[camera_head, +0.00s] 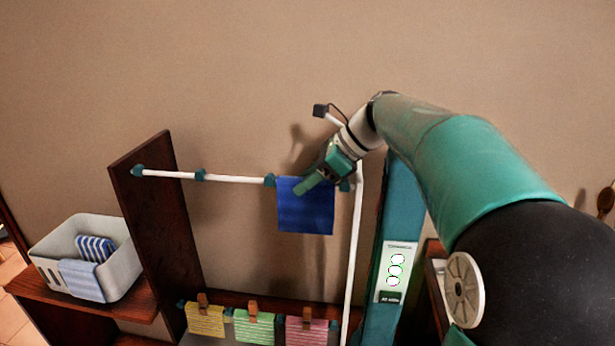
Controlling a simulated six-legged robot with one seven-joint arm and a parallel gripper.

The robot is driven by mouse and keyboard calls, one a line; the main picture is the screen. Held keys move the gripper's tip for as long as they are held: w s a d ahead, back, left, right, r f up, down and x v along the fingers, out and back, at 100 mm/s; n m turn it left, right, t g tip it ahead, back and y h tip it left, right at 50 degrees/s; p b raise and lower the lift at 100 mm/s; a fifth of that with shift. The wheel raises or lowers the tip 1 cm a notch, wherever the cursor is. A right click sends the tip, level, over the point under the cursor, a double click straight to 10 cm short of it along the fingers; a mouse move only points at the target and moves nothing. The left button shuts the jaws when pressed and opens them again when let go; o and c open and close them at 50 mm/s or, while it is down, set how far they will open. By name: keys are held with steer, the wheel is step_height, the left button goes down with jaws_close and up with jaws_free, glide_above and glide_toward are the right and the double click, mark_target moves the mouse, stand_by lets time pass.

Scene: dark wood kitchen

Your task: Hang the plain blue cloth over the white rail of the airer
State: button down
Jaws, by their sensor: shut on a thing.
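The plain blue cloth (305,212) hangs at the right part of the airer's white rail (235,179), its top edge level with the rail. Whether it is draped over the rail or only held in front of it, I cannot tell. My gripper (308,185) is at the cloth's top edge, shut on it. The gripper and arm come in from the right and hide part of the rail's right end. Teal clips (200,174) sit along the rail to the left of the cloth.
A grey basket (122,268) with striped cloths stands on a dark wood shelf (140,300) at the left. A dark upright panel (160,215) bears the rail's left end. Yellow, green and pink striped cloths (254,328) are pegged below. A white post (354,260) stands right of the blue cloth.

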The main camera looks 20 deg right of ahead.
steer(key=c, duration=0.9)
jaws_free()
steer(key=shift+c, duration=0.2)
steer(key=v, duration=1.3)
steer(key=shift+d+r, duration=0.25)
steer(key=shift+r, duration=0.05)
